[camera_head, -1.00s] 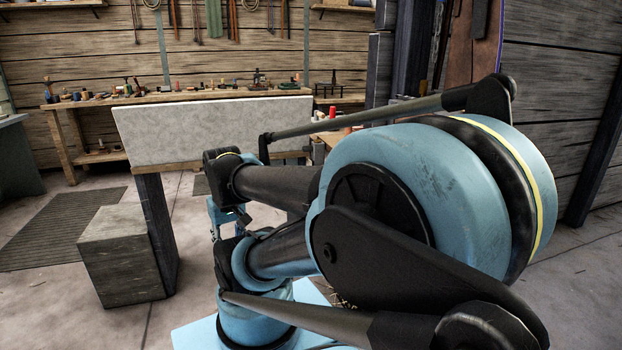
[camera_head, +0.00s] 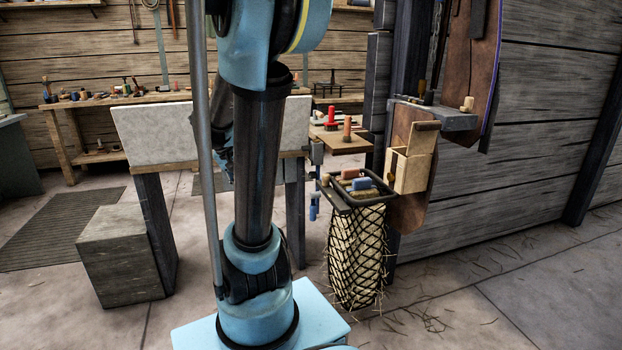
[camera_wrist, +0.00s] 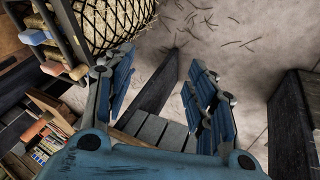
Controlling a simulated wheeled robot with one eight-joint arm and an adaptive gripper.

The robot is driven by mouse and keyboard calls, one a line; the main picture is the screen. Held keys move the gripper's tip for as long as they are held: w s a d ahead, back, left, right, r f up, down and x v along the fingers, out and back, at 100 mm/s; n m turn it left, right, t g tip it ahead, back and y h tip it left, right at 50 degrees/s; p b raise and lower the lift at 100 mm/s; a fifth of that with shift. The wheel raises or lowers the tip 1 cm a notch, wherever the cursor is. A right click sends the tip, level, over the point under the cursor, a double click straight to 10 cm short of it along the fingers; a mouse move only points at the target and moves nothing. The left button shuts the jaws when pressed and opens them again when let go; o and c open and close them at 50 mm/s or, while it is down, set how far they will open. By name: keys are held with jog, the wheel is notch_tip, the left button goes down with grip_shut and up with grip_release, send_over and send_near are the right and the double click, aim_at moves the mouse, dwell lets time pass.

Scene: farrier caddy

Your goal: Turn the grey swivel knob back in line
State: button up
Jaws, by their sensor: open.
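I cannot make out a grey swivel knob for certain in either view. A pale, tan-looking knob (camera_head: 467,103) stands on a grey bracket (camera_head: 445,120) on the post at the right in the head view. Another small pale knob (camera_head: 325,180) sits at the left of the dark rack over the hay net. My gripper (camera_wrist: 160,60) is open and empty in the wrist view, its blue-padded fingers apart over floor and a dark post. In the head view I cannot clearly make out my gripper; my arm covers part of the middle.
The hay net (camera_head: 357,255) hangs below the dark rack, with brushes (camera_head: 361,184) on top; it also shows in the wrist view (camera_wrist: 112,22). Floor at right is open.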

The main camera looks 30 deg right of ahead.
jog(key=w+d+f+m+g+h, duration=0.1)
jog(key=w+d+m+h, duration=0.25)
jog(key=w+d, duration=0.55)
jog(key=w+d+f+m+g+h, duration=0.1)
jog(key=w+d+m+h, duration=0.4)
jog(key=w, duration=0.7)
jog(key=m+g+h, duration=0.3)
jog(key=m+h, duration=0.1)
jog(key=m, duration=0.3)
send_near(312, 175)
jog(key=x, duration=0.3)
jog(key=w+x, duration=0.1)
jog(key=x, duration=0.6)
jog(key=shift+w+d+f, duration=0.3)
jog(key=shift+d+f, duration=0.1)
jog(key=shift+y, duration=0.25)
jog(key=c, duration=1.1)
